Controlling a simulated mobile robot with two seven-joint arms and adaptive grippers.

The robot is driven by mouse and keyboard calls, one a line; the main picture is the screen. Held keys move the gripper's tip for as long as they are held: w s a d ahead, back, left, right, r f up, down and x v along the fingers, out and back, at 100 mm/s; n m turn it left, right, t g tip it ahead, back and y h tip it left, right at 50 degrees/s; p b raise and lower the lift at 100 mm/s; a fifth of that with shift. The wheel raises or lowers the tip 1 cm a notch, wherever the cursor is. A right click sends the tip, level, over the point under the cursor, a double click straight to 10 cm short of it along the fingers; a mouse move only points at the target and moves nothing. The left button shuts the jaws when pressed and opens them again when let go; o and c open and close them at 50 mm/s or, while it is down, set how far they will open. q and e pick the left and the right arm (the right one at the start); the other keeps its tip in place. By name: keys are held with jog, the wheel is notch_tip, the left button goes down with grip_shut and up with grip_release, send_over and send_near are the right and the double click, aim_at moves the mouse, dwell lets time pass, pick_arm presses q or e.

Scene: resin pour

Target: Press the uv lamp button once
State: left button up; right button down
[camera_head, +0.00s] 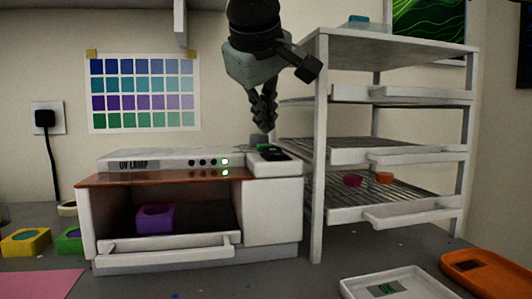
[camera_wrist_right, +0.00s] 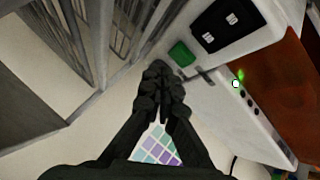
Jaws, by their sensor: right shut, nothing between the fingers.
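The UV lamp (camera_head: 170,160) is a white box unit with "UV LAMP" on its front and an orange-brown shield below. A green button (camera_wrist_right: 181,53) sits on its top panel beside a black plate with two pale symbols (camera_wrist_right: 222,25); the button shows only as a small green patch in the head view (camera_head: 264,148). My right gripper (camera_head: 264,127) is shut and empty, pointing down just above the panel. In the right wrist view its fingertips (camera_wrist_right: 160,72) are close beside the button; contact cannot be made out. My left gripper is not in view.
A wire shelf rack (camera_head: 318,150) stands close on the right of the lamp. A purple mould (camera_head: 155,219) sits inside the lamp. A white tray (camera_head: 395,285) and an orange tray (camera_head: 490,274) lie front right. A green light (camera_head: 225,161) glows on the lamp's front.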

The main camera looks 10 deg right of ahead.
aim_at(265, 145)
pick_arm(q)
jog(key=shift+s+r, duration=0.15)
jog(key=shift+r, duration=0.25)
pick_arm(e)
jog(key=shift+f, duration=0.3)
dwell(0.9)
jog(key=shift+f, duration=0.4)
jog(key=shift+f, duration=0.5)
dwell(0.7)
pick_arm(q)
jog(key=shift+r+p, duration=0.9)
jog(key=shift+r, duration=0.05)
pick_arm(e)
jog(key=shift+r, duration=0.85)
notch_tip(265, 145, up, 5)
jog(key=p, duration=0.5)
jog(key=shift+r, duration=0.1)
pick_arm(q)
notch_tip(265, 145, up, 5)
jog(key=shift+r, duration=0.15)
